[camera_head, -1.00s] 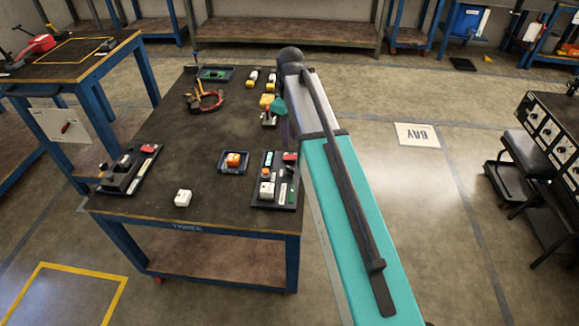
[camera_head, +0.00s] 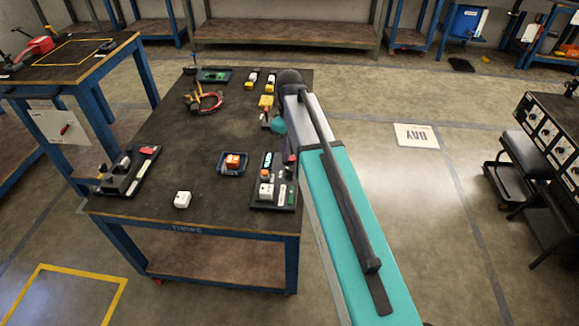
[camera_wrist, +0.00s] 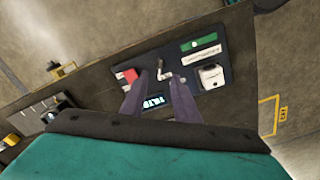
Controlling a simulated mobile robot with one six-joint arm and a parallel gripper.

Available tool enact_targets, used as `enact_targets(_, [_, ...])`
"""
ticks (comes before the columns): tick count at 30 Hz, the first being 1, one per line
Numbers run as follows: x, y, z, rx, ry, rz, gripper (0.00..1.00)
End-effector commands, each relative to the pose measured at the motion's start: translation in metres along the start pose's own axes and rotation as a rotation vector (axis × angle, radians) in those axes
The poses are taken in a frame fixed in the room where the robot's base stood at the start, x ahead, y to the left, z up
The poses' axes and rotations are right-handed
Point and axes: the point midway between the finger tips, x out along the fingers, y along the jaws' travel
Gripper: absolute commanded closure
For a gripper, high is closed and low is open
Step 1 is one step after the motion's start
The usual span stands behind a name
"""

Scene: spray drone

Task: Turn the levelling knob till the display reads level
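The dark control panel (camera_head: 275,205) lies at the near right corner of the table, and it also fills the middle of the wrist view (camera_wrist: 232,62). Its small display (camera_wrist: 153,100) glows cyan and appears to read "TILT". A pale metal knob or crank (camera_wrist: 163,72) stands just beyond the display; I cannot tell for sure that it is the levelling knob. My gripper (camera_wrist: 155,85) is open, its two dark fingers on either side of the display, pointing at the panel with nothing between them. In the head view my arm mostly hides the gripper.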

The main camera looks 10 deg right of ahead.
Motion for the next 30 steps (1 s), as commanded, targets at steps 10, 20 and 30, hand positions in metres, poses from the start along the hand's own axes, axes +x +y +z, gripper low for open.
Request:
enact_targets(10, [0.044,0.0,0.0,0.0,-0.001,-0.001,0.72])
enact_targets(20, [0.074,0.0,0.0,0.0,0.0,0.0,0.72])
enact_targets(30, [0.079,0.0,0.0,0.0,0.001,0.0,0.72])
